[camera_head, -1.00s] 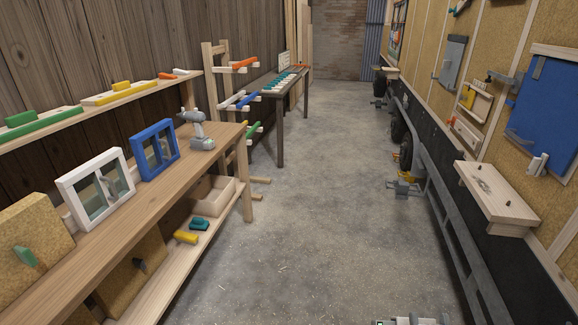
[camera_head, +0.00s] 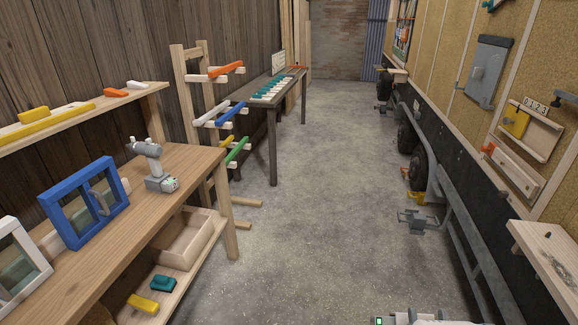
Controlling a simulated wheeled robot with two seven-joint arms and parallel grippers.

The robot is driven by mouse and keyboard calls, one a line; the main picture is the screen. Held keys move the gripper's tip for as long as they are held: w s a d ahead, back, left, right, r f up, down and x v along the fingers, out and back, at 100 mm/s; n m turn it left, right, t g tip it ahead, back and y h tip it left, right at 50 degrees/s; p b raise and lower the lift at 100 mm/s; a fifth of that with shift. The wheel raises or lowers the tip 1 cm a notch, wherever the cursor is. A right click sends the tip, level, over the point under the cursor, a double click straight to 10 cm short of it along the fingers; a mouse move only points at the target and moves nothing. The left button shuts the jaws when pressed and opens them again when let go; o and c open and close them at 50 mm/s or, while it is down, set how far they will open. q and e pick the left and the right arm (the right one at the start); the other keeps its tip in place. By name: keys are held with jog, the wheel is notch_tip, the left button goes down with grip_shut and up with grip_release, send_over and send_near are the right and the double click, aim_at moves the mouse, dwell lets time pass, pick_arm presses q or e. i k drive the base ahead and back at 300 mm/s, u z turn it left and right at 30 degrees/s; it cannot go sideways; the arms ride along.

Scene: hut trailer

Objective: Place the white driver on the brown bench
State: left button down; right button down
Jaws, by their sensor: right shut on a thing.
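My right gripper (camera_head: 430,319) shows only as a light grey sliver at the bottom edge. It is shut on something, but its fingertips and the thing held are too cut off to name. A pale grey-white driver (camera_head: 156,166) stands upright on the long brown wooden bench (camera_head: 140,215) at the left, well apart from my right gripper. Farther back along the wall stands a narrow darker bench (camera_head: 272,130) with a row of teal and white items. My left gripper is out of view.
A blue-framed window (camera_head: 83,203) and a white-framed window (camera_head: 18,265) stand on the near bench. A wooden rack (camera_head: 190,110) with coloured bars is beyond it. The trailer (camera_head: 470,235) and a small wooden shelf (camera_head: 550,260) line the right. The concrete floor between is clear.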

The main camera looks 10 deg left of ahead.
aim_at(181, 166)
jog(key=i, duration=3.5)
jog(key=u, duration=4)
